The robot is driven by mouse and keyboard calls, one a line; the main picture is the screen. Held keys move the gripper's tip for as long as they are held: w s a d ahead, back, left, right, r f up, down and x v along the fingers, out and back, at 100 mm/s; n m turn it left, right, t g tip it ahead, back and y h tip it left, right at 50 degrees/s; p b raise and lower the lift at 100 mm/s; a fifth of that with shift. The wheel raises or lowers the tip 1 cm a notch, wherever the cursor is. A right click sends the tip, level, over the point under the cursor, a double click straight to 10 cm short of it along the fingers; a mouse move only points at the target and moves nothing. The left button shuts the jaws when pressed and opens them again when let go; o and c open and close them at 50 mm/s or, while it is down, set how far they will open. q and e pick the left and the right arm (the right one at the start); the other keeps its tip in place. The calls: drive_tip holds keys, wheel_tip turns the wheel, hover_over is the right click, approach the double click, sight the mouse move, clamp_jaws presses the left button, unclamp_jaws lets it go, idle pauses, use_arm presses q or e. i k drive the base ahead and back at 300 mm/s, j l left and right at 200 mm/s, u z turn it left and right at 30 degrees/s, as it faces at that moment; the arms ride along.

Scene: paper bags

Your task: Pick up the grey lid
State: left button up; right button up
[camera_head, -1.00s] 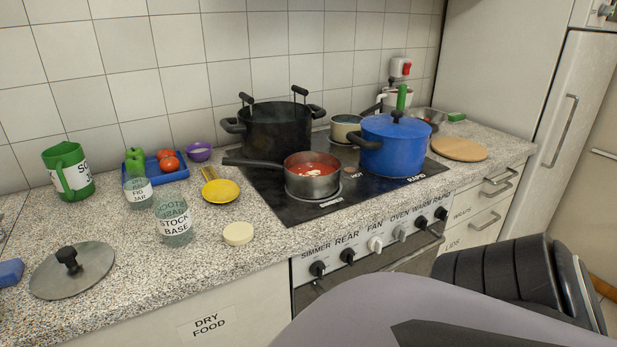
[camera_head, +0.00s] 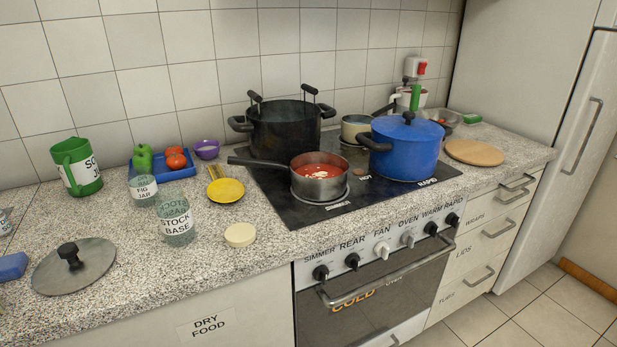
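The grey lid (camera_head: 88,272) is a flat round disc with a black knob (camera_head: 69,254) on top. It lies on the speckled worktop at the far left, near the front edge. Neither of my grippers shows in the head view, and nothing touches the lid's visible part.
A blue object (camera_head: 12,266) lies just left of the lid. A green container (camera_head: 78,168), glass jars (camera_head: 176,222) and a cream disc (camera_head: 240,235) stand behind and right. Pots, including a blue pot (camera_head: 405,150), fill the stove at centre. Bare worktop (camera_head: 125,225) lies around the lid.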

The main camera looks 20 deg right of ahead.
sight(53, 276)
drive_tip(key=z, duration=0.7)
drive_tip(key=k+l+u, duration=0.1)
drive_tip(key=u, duration=1.25)
drive_tip(key=j, duration=0.15)
